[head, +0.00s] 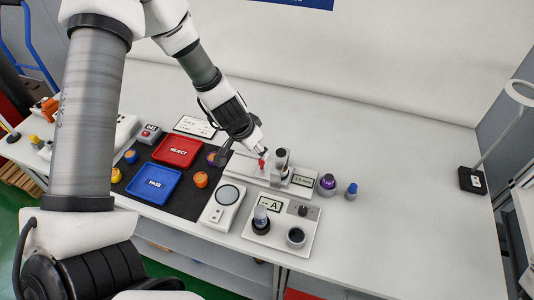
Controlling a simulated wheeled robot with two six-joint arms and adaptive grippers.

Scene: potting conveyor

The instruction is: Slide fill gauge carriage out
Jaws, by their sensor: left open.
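The fill gauge (303,181) is a low pale unit with a small display, standing on the white table near the middle. An upright dark and white part, seemingly its carriage (281,160), stands on it, left of the display. A small red piece (262,164) shows just left of that part. My left gripper (262,152) is open, pointing down with its fingertips close above the red piece. I cannot tell whether they touch it. The gripper and wrist hide part of the gauge's left end. My right gripper is not in view.
A red REJECT tray (178,138) and a blue PASS tray (154,170) lie on a black mat at left. A white scale-like device (224,193) and a grey station (283,246) stand in front. A lamp (471,180) is at far right. The table's back right is clear.

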